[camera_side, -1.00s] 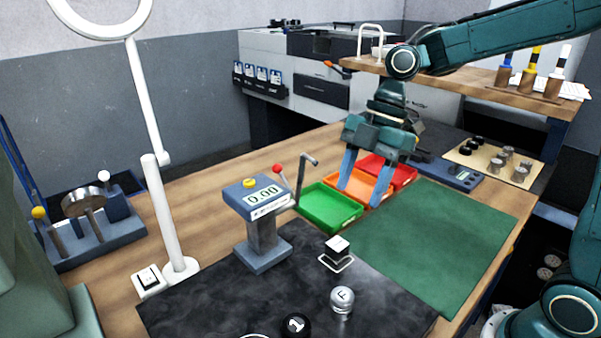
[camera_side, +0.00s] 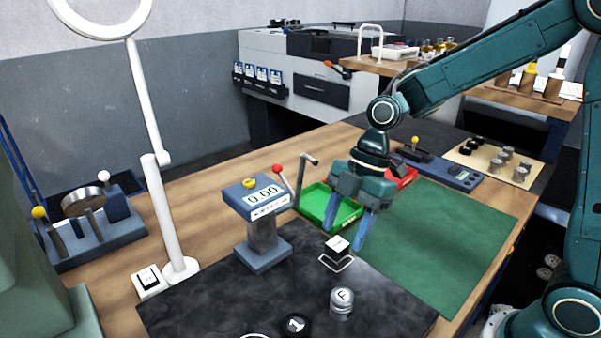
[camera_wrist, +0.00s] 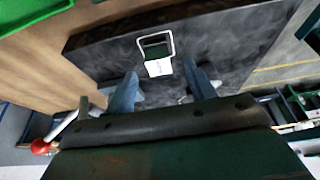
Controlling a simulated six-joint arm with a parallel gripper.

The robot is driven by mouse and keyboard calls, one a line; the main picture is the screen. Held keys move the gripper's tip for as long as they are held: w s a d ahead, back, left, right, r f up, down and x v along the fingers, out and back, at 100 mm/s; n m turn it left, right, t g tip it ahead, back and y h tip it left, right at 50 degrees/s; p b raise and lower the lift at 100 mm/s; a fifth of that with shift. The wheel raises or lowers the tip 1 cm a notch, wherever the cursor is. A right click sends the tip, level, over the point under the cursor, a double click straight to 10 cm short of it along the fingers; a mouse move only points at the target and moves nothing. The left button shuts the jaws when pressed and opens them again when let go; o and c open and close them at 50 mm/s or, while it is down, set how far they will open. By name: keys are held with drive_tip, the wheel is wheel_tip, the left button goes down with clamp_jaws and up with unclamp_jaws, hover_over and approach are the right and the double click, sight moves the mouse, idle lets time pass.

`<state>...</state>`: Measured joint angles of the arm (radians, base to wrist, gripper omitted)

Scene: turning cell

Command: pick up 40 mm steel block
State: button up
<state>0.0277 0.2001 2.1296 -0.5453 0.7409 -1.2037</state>
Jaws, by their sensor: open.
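The steel block (camera_side: 337,246) is a small cube with a pale, dark-marked top and dark sides. It sits at a white square outline (camera_side: 344,265) on the black slab (camera_side: 215,305). In the wrist view the block (camera_wrist: 158,64) shows a pale face and a dark face by the outline (camera_wrist: 155,34). My gripper (camera_side: 346,238) is open and empty, its blue-grey fingers pointing down just above and behind the block in the side view. In the wrist view my gripper (camera_wrist: 160,70) has its fingertips spread on either side of the block's line. I cannot tell the exact height gap.
A gauge stand (camera_side: 264,230) reading 0.00 with a red-knobbed lever stands left of the block. A cylinder marked F (camera_side: 342,303) and a black piece marked 1 (camera_side: 296,324) are in front. The green tray (camera_side: 316,199) is behind; the green mat (camera_side: 440,250) is bare.

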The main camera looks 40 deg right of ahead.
sight(338, 243)
drive_tip(key=shift+x, duration=2.15)
clamp_jaws()
drive_tip(key=shift+r, duration=0.15)
drive_tip(key=shift+w+r, duration=0.1)
drive_tip(key=shift+r, duration=0.75)
drive_tip(key=shift+v, duration=0.9)
drive_tip(key=d, duration=1.7)
drive_tip(key=shift+d, duration=0.15)
